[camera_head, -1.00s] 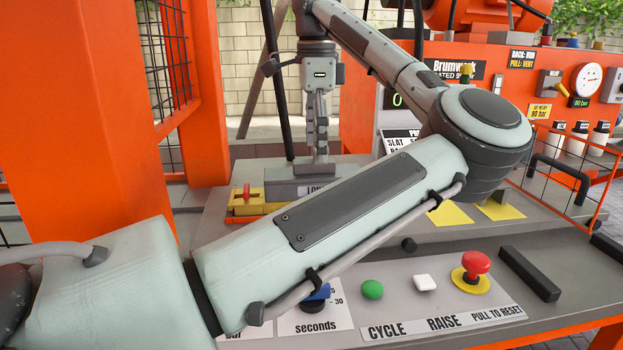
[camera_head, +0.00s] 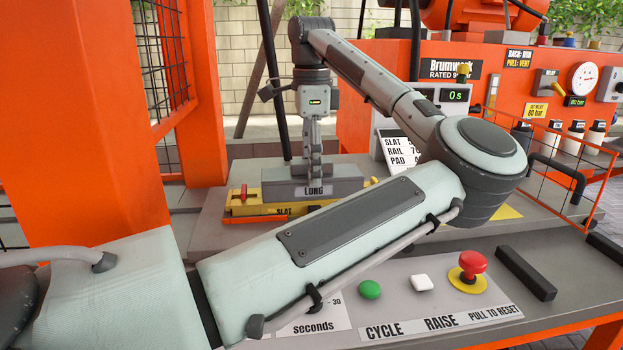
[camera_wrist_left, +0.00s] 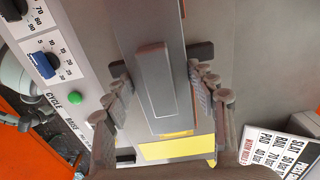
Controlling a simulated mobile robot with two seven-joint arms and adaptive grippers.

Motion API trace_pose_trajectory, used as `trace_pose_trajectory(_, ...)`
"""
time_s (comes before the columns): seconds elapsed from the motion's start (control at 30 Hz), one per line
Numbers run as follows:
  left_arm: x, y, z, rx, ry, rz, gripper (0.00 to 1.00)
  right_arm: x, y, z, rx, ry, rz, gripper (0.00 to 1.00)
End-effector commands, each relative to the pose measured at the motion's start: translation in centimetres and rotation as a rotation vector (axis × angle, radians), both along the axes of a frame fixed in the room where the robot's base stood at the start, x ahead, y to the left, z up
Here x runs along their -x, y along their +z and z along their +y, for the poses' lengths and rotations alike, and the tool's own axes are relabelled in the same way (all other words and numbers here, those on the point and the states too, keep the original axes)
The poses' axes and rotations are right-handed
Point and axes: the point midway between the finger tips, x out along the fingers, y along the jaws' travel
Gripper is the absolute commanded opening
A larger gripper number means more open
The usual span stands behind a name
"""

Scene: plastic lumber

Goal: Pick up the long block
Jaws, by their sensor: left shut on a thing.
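The long block (camera_head: 345,187) is grey, with a "LONG" label on its front face. It sits on the yellow slat mould (camera_head: 238,208), behind my left forearm in the head view. My left gripper (camera_head: 316,172) points down at the top of the block and is shut on it. In the left wrist view the block's grey top (camera_wrist_left: 155,85) lies between the two fingers. My forearm hides part of the mould's right side. My right gripper is in neither view.
A control panel with a green button (camera_head: 370,290), a white button (camera_head: 421,282) and a red stop knob (camera_head: 472,264) lies in front. An orange post (camera_head: 90,120) stands at the left. The orange press (camera_head: 520,90) with gauges stands behind at the right.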

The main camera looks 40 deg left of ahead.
Motion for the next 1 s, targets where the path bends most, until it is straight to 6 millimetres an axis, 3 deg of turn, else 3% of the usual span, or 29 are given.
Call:
trace_pose_trajectory(0.03, 0.0, 0.0, 0.0, 0.0, 0.0, 0.0, 0.21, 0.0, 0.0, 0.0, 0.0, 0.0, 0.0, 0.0)
trace_pose_trajectory(0.2, 0.0, 0.0, 0.0, 0.0, 0.0, 0.0, 0.0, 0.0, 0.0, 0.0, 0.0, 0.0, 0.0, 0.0)
trace_pose_trajectory(0.57, 0.0, 0.5, 0.0, -0.002, 0.0, -0.003, 0.0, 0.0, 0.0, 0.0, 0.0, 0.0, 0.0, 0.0)
trace_pose_trajectory(0.87, 0.0, 4.1, 0.1, -0.003, 0.0, -0.005, 0.0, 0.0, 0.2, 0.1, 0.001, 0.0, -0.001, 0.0)
trace_pose_trajectory(1.0, 2.1, 5.6, -0.8, -0.001, 0.003, -0.006, 0.0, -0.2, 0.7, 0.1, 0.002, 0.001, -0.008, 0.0)
